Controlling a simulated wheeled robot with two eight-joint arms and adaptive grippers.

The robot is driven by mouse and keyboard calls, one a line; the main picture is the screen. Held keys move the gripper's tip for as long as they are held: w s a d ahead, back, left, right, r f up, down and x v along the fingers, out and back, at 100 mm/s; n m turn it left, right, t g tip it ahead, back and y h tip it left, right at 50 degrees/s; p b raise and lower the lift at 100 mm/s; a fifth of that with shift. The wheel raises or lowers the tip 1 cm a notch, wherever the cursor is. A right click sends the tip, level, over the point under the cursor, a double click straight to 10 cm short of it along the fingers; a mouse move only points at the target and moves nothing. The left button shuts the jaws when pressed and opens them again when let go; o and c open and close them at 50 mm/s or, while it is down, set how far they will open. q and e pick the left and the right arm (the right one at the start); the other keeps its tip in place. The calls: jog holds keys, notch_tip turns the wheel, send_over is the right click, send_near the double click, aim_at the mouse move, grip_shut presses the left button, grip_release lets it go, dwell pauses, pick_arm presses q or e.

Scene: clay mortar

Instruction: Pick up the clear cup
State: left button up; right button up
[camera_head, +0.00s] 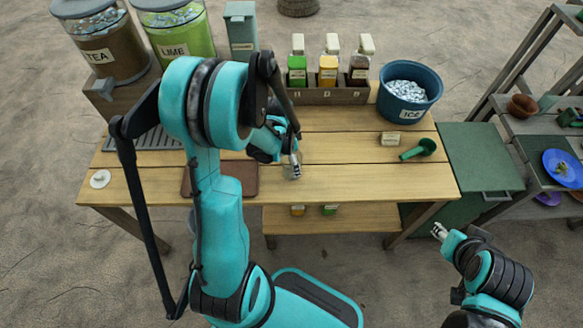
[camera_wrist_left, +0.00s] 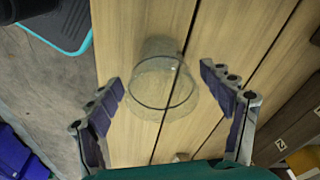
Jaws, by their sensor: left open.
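The clear cup (camera_wrist_left: 163,88) stands on the wooden table in the left wrist view, between the spread fingers of my left gripper (camera_wrist_left: 165,105). The fingers are apart from the cup on both sides. In the head view the cup (camera_head: 291,172) is small and partly hidden by my left gripper (camera_head: 291,160), which is low over the middle of the table. My right gripper (camera_head: 439,231) is off the table's right front corner, with nothing seen in it. Its fingers are too small to tell open from shut.
A brown tray (camera_head: 243,187) lies left of the cup. A bottle rack (camera_head: 330,95), a blue ice bucket (camera_head: 410,90), a small label block (camera_head: 390,138) and a green scoop (camera_head: 420,149) are at the back and right. Tea (camera_head: 108,45) and lime (camera_head: 180,35) dispensers stand at left. The table's front right is clear.

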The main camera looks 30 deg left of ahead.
pick_arm(q)
jog(key=f, duration=0.1)
jog(key=f+b, duration=0.1)
jog(key=f, duration=0.1)
jog(key=w+f+b, duration=0.1)
jog(key=f, duration=0.1)
jog(key=shift+d+f, duration=0.1)
jog(key=shift+d, duration=0.2)
jog(key=c, duration=1.2)
